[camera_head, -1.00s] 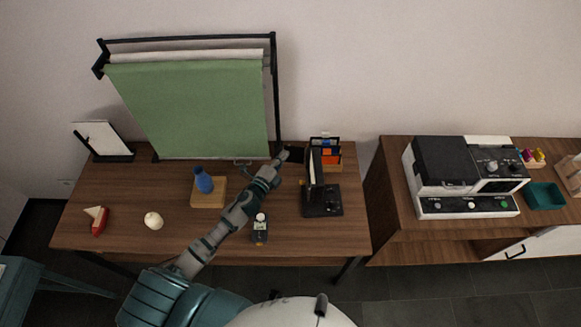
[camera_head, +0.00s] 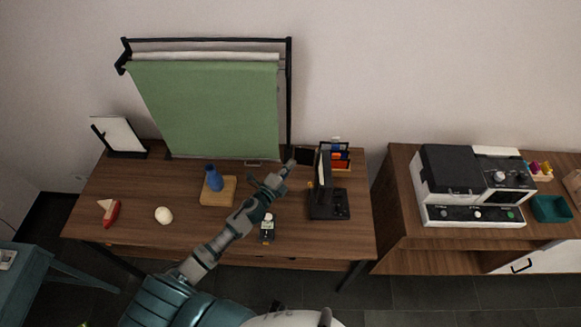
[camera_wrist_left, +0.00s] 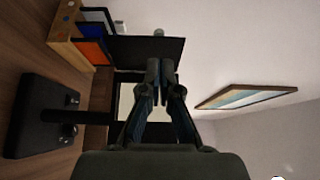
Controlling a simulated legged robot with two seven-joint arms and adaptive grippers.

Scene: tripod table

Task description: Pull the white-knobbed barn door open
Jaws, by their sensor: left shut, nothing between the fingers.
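A black lamp-like panel on a post and black base (camera_head: 328,205) stands at the right of the wooden table. A black square flap (camera_head: 304,156) sticks out at its left side; it also shows in the left wrist view (camera_wrist_left: 145,50). A small pale knob (camera_wrist_left: 158,32) shows at the flap's far edge; I cannot tell its exact colour. A cream panel face (camera_wrist_left: 127,95) shows partly behind my fingers. My left gripper (camera_head: 289,165) is shut and empty, its fingertips (camera_wrist_left: 160,68) in front of the flap. I cannot tell whether they touch it. My right gripper is not in view.
A green backdrop (camera_head: 210,110) on a black frame stands behind. An organizer (camera_head: 335,155) is close behind the lamp. A handheld meter (camera_head: 267,228) and a blue vase (camera_head: 213,178) on a wooden block are near my arm.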

